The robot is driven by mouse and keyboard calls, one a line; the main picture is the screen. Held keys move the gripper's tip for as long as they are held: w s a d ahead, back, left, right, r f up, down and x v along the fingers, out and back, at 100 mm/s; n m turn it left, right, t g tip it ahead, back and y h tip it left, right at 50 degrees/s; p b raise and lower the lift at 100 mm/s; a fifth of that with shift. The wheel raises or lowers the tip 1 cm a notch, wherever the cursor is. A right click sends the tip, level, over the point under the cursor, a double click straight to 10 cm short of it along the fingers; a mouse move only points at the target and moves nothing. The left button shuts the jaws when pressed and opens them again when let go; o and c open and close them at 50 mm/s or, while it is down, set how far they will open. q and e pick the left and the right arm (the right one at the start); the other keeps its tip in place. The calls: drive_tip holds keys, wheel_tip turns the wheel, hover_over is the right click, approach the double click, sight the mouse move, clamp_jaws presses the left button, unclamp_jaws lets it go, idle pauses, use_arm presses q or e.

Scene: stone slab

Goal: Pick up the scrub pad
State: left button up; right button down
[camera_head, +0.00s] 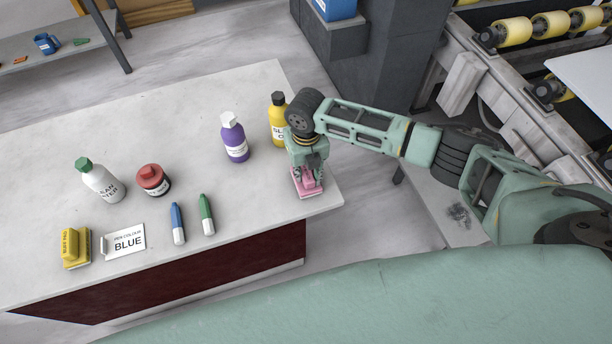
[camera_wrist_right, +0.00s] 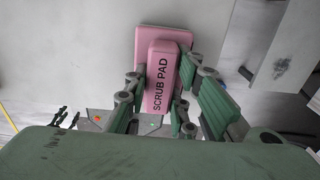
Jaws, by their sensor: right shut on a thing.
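The pink scrub pad (camera_head: 307,188) is at the right end of the stone slab (camera_head: 262,205), near its front right corner. In the right wrist view its upper block (camera_wrist_right: 161,88) is lettered "SCRUB PAD" and sits on a wider pink base. My right gripper (camera_head: 308,172) reaches down over the pad from above, its fingers shut on the upper block. The fingers also show on both sides of it in the right wrist view (camera_wrist_right: 158,103). I cannot tell whether the pad touches the slab. My left gripper is not in view.
A yellow bottle (camera_head: 278,120) stands just behind my right gripper, with a purple bottle (camera_head: 235,142) left of it. Further left are blue and green markers (camera_head: 207,214), a red-lidded jar (camera_head: 153,180), a white bottle (camera_head: 103,182), a "BLUE" card (camera_head: 124,241) and a yellow block (camera_head: 76,247).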

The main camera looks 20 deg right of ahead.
sight(306, 170)
drive_tip(key=shift+r, duration=0.55)
wheel_tip(306, 170, up, 3)
drive_tip(key=shift+w+r+b, duration=0.1)
drive_tip(key=shift+b, duration=0.5)
drive_tip(key=s+d+r, duration=0.3)
drive_tip(key=s+r, duration=0.3)
drive_tip(key=s, duration=0.5)
drive_tip(key=shift+s+r+b, duration=0.25)
drive_tip(key=shift+r+b, duration=0.15)
drive_tip(key=shift+b, duration=0.05)
drive_tip(key=shift+d, duration=0.1)
drive_tip(key=c, duration=2)
unclamp_jaws()
drive_tip(key=c, duration=0.5)
